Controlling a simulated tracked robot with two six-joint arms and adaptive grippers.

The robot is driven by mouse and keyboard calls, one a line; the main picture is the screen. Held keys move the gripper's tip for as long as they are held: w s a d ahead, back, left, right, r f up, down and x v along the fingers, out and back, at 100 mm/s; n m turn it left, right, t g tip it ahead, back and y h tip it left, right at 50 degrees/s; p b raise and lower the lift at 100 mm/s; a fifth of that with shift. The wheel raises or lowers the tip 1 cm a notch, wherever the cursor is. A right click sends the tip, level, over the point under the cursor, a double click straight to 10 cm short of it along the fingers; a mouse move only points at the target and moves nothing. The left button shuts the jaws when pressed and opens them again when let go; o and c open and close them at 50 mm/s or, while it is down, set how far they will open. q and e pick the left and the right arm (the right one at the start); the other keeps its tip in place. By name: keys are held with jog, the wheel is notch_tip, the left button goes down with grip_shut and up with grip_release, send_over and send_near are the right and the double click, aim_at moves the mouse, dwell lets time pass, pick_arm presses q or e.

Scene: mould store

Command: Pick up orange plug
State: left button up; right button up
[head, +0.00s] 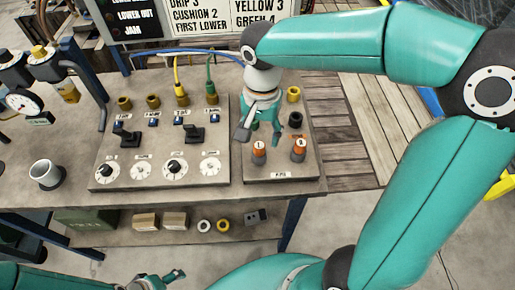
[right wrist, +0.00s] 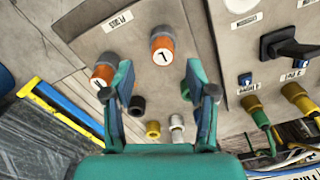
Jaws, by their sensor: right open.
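Two orange plugs with white numbered tops stand on the small right panel (head: 285,172), near its front edge. The left orange plug (head: 259,148) is just in front of my right gripper (head: 262,128); the right orange plug (head: 299,146) is a little to its right. In the right wrist view one orange plug (right wrist: 162,46) shows beyond the gap between the open, empty fingers. The other orange plug (right wrist: 103,76) is partly covered by the left finger. My left gripper (head: 172,278) is low at the bottom edge, away from the plugs; its jaw opening is unclear.
A larger panel (head: 150,175) with dials, black levers and yellow and green cables lies left of the small panel. Black, yellow and grey sockets (right wrist: 153,128) stand behind the plugs. A lower shelf holds boxes and rings.

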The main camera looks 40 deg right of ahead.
aim_at(259, 145)
jog(key=shift+w+a+f, duration=0.1)
jog(key=shift+f, duration=1.2)
jog(key=shift+w+a+f, duration=0.1)
jog(key=shift+f, duration=1.2)
grip_shut()
jog(key=shift+r, duration=0.1)
